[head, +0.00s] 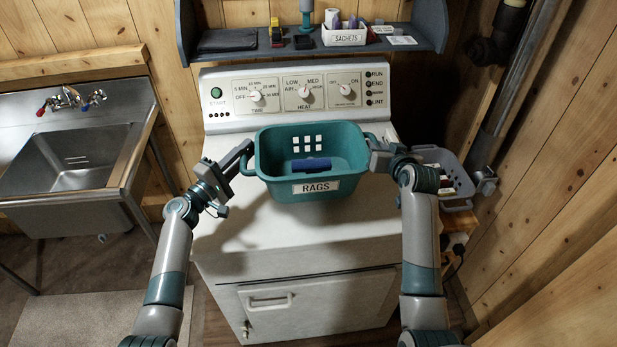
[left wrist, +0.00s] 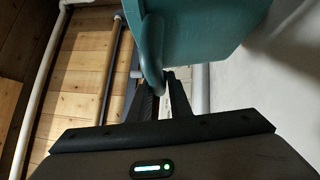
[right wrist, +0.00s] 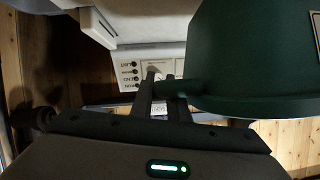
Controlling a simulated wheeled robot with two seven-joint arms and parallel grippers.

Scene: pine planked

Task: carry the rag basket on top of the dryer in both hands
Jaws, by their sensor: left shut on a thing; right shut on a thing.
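The teal rag basket (head: 313,172) with a "RAGS" label is over the white dryer's top (head: 300,218), in front of its control panel. It looks level, and a shadow lies on the dryer below it; whether its base touches cannot be told. A dark blue item and several white squares show inside. My left gripper (head: 246,160) is shut on its left handle, which also shows in the left wrist view (left wrist: 153,62). My right gripper (head: 372,147) is shut on its right handle, also in the right wrist view (right wrist: 182,88).
A blue-grey shelf (head: 270,55) with a sachets box (head: 344,37) hangs above the panel (head: 300,94). A steel sink (head: 75,160) stands at left. A grey basket (head: 440,172) sits right of the dryer, close to my right arm. The dryer's front top is clear.

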